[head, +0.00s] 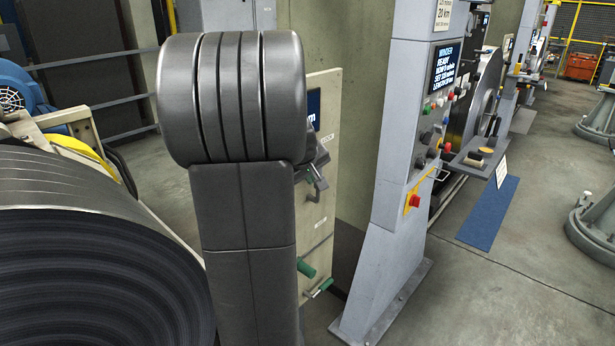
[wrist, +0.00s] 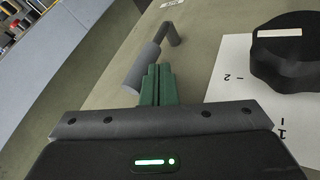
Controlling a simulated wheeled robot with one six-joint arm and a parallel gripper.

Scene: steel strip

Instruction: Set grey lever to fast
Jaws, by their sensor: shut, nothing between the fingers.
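In the wrist view the grey lever (wrist: 142,68) has a thick round grip and a thinner bent arm that runs up to the beige panel (wrist: 215,35). My gripper (wrist: 158,72) has green fingers, shut together with nothing between them. The fingertips are right beside the lower right side of the lever's grip; I cannot tell whether they touch it. No fast marking is readable.
A black knob (wrist: 288,50) with a white mark sits on a numbered white plate (wrist: 232,75), right of the fingers. In the head view, green handles (head: 307,269) show low on the panel. A grey winder console (head: 405,130) stands to the right, a large steel coil (head: 85,260) to the left.

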